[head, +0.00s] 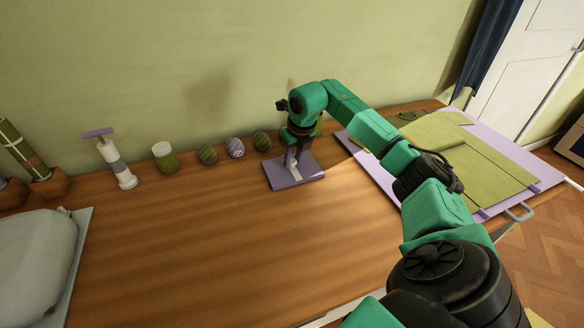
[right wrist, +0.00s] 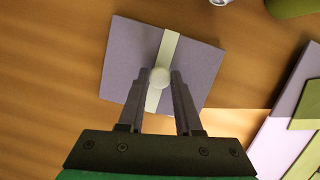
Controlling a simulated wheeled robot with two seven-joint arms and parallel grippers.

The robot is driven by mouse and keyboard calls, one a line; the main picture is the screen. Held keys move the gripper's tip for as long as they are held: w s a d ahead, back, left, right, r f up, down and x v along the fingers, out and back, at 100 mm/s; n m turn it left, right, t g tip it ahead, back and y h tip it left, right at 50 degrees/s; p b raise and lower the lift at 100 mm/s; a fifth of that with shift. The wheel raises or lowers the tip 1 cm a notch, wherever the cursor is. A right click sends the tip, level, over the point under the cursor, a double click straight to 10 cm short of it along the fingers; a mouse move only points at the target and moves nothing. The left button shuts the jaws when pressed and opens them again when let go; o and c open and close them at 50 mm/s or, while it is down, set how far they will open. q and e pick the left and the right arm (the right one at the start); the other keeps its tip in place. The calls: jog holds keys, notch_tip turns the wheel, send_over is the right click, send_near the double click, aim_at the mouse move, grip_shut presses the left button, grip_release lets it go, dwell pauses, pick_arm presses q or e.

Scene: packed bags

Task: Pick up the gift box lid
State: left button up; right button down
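The gift box lid (head: 281,178) is a flat purple square with a cream strip across it and a round pale knob. In the head view it is near the back middle of the wooden table; whether it rests fully on the table is hard to tell. It also shows in the right wrist view (right wrist: 125,65). My right gripper (head: 292,158) reaches down onto it from above. In the right wrist view its two fingers are on either side of the knob (right wrist: 160,77) and appear to touch it. My left gripper is out of view.
A lilac-and-green flat item (head: 465,160) lies at the right. A pale bag (head: 35,255) sits at the left. The table's middle is clear.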

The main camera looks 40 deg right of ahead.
aim_at(293, 161)
jog(key=shift+r, duration=0.5)
notch_tip(293, 161, up, 19)
jog(key=p, duration=0.2)
jog(key=c, duration=1.3)
grip_release()
grip_shut()
